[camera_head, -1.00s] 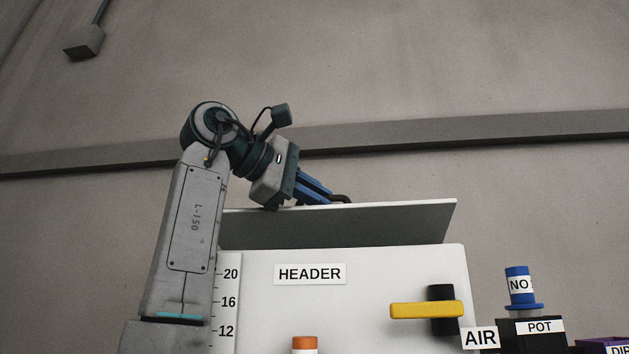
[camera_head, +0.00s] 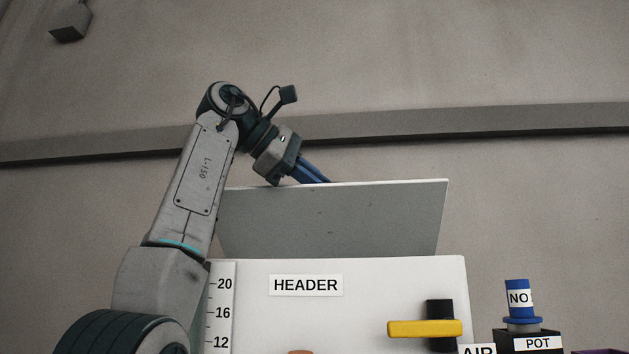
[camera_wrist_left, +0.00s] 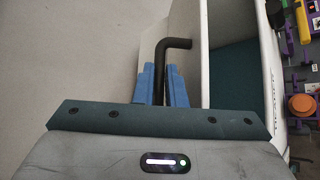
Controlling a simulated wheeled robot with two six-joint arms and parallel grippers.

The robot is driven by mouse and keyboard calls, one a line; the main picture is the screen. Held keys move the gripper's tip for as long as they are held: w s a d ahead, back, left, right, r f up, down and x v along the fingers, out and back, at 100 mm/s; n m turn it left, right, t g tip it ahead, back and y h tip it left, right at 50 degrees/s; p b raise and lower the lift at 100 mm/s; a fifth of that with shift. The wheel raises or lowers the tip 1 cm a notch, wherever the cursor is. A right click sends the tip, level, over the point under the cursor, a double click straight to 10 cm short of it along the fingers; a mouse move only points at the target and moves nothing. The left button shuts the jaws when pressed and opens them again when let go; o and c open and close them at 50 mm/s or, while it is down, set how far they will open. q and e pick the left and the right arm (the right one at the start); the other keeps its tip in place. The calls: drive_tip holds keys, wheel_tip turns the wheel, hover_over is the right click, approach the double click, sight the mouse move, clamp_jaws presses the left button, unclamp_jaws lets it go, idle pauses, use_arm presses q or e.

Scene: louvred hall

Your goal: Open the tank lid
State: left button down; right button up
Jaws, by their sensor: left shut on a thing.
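The white tank (camera_head: 370,285) carries a HEADER label and a level scale on its front. Its lid (camera_head: 335,220) is a pale grey panel tilted up steeply above the tank's top edge. In the left wrist view the open tank interior (camera_wrist_left: 238,85) shows dark teal to the right of the lid. My left gripper (camera_head: 315,176) reaches behind the lid's upper edge. In the left wrist view the blue fingers (camera_wrist_left: 162,85) are shut on a dark bent handle (camera_wrist_left: 176,44). The handle is hidden behind the lid in the head view. My right gripper is not in view.
A blue NO knob (camera_head: 518,300) stands on the POT box (camera_head: 528,342) at the right. A grey wall with a ledge (camera_head: 480,122) stands behind.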

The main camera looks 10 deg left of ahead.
use_arm(q)
drive_tip(key=c, duration=1.8)
unclamp_jaws()
drive_tip(key=shift+d, duration=0.1)
drive_tip(key=shift+o, duration=0.2)
drive_tip(key=v, duration=1.1)
drive_tip(key=shift+b, duration=0.45)
drive_tip(key=shift+w+d+f, duration=0.1)
drive_tip(key=shift+d, duration=0.05)
